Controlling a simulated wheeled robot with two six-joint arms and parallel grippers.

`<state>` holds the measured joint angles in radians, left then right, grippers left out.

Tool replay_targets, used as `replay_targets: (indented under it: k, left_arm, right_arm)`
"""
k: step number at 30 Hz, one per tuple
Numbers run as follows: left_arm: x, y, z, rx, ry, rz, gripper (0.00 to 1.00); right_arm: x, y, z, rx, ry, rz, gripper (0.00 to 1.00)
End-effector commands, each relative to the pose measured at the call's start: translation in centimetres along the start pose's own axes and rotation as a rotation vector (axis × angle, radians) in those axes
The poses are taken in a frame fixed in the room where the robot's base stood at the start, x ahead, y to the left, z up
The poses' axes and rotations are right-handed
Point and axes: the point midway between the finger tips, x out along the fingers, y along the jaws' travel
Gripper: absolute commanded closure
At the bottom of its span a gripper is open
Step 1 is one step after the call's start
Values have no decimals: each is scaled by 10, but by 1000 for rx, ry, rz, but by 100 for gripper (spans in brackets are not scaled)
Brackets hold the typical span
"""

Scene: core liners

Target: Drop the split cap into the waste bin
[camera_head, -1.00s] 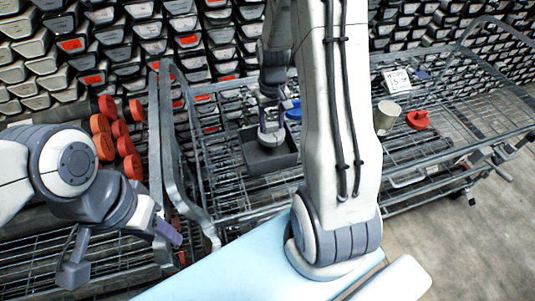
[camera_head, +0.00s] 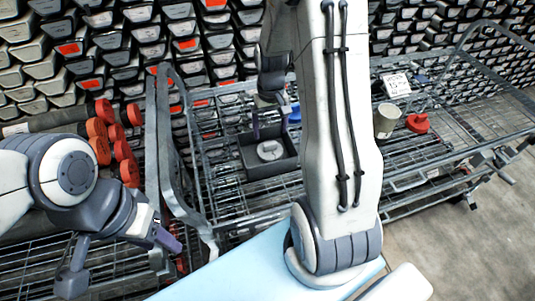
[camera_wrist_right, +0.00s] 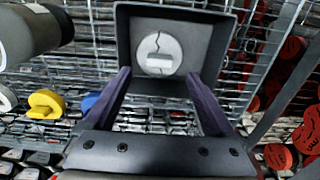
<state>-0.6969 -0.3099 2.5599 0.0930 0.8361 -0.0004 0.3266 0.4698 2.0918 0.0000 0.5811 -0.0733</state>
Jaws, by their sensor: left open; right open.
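The split cap (camera_head: 270,150), a pale grey disc with a raised bar, lies inside the dark open-topped waste bin (camera_head: 283,169) on the wire cart. In the right wrist view the cap (camera_wrist_right: 158,54) shows a dark crack across its face, within the bin's walls (camera_wrist_right: 125,50). My right gripper (camera_head: 270,121) is open and empty just above the bin; its two purple fingers (camera_wrist_right: 157,76) stand apart from the cap. My left gripper (camera_head: 124,262) is open and empty at the lower left, away from the bin. My right arm hides part of the cart.
A grey cylinder (camera_head: 387,121), a red cap (camera_head: 417,124) and a white card (camera_head: 397,85) sit on the cart's right part. A yellow cap (camera_wrist_right: 45,103) shows in the wrist view. Red-capped tubes (camera_head: 100,148) lie at left. Racks of core boxes stand behind.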

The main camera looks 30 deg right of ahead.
Motion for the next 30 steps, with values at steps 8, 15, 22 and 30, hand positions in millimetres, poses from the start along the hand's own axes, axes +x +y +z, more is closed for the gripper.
replay_targets:
  k: [8, 15, 22, 30]
  left_arm:
    - [3, 0, 0, 0, 0, 0, 50]
    - [4, 0, 0, 0, 0, 0, 50]
    - [4, 0, 0, 0, 0, 0, 50]
    - [4, 0, 0, 0, 0, 0, 50]
  right_arm:
    - [-55, 0, -2, 0, 8, 1, 12]
    - [-88, 0, 0, 0, 2, 0, 12]
    - [-95, 0, 0, 0, 1, 0, 12]
    - [-94, 0, 0, 0, 1, 0, 12]
